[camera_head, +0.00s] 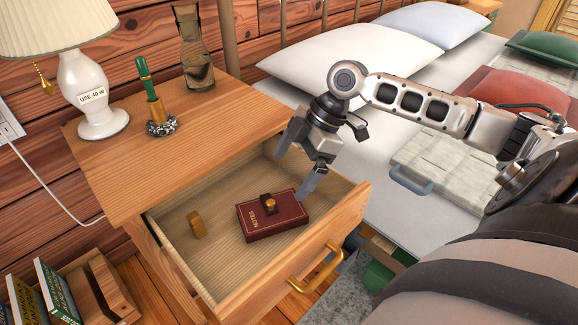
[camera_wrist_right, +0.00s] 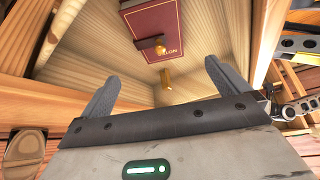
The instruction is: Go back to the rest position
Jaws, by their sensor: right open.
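My right gripper (camera_head: 302,168) is open and empty, just above the open drawer (camera_head: 336,209) of the wooden nightstand. Its two grey fingers (camera_wrist_right: 160,85) stand apart in the right wrist view with nothing between them. A dark red notes book (camera_head: 273,222) lies in the drawer below the gripper, with a small brass-coloured object (camera_head: 270,204) on its cover. The book also shows at the top of the right wrist view (camera_wrist_right: 185,22). A small wooden or brass piece (camera_head: 196,225) is left of the book in the drawer. My left gripper is not in view.
On the nightstand top (camera_head: 130,180) stand a white lamp (camera_head: 88,95), a green pen in a holder (camera_head: 158,118) and a glass vase (camera_head: 194,62). The bed (camera_head: 380,150) with pillows is at the right. Books (camera_head: 50,292) stand low at the left.

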